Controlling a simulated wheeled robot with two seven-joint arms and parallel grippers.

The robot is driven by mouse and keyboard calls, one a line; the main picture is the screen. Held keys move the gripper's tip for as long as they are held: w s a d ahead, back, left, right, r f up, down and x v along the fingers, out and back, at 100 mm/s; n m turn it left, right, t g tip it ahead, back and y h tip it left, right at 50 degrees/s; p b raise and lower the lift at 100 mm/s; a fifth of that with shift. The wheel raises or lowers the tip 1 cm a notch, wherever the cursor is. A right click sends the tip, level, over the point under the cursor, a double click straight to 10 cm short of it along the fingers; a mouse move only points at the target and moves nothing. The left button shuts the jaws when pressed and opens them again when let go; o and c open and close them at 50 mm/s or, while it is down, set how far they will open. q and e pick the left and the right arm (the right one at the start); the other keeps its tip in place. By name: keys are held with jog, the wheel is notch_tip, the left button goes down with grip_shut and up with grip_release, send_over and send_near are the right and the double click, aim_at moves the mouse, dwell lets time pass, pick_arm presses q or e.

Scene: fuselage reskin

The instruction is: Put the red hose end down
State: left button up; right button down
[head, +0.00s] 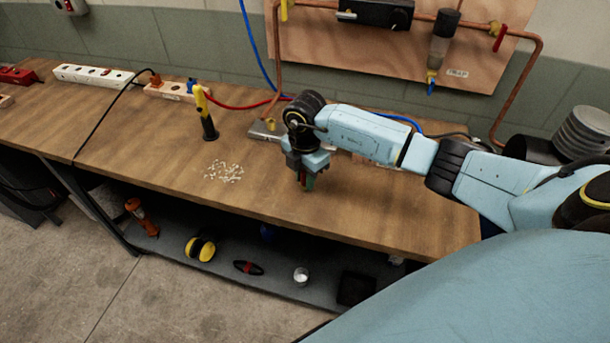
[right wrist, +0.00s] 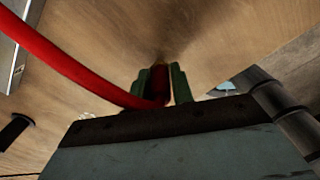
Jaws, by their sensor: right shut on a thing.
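My right gripper (head: 307,182) is over the front part of the wooden workbench (head: 375,215), pointing down. In the right wrist view, the right gripper (right wrist: 160,85) is shut on the end of the red hose (right wrist: 75,70), between its two green fingers. The hose runs from the fingers to the upper left. In the head view, part of the red hose (head: 235,106) lies at the back of the bench, and its held end is mostly hidden by the gripper. I cannot tell whether the hose end touches the bench. My left gripper is not in view.
A yellow and black tool (head: 205,115) stands on the bench left of my gripper, with a pile of small pale pieces (head: 223,172) nearby. Power strips (head: 92,76) lie at the back left. A blue hose (head: 255,50) hangs behind. The front bench right of my gripper is clear.

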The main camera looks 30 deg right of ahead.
jog(key=shift+f, duration=0.2)
jog(key=c, duration=1.2)
grip_release()
jog(key=shift+r, duration=0.1)
jog(key=shift+r, duration=0.55)
notch_tip(320, 180, up, 11)
jog(key=shift+r, duration=0.15)
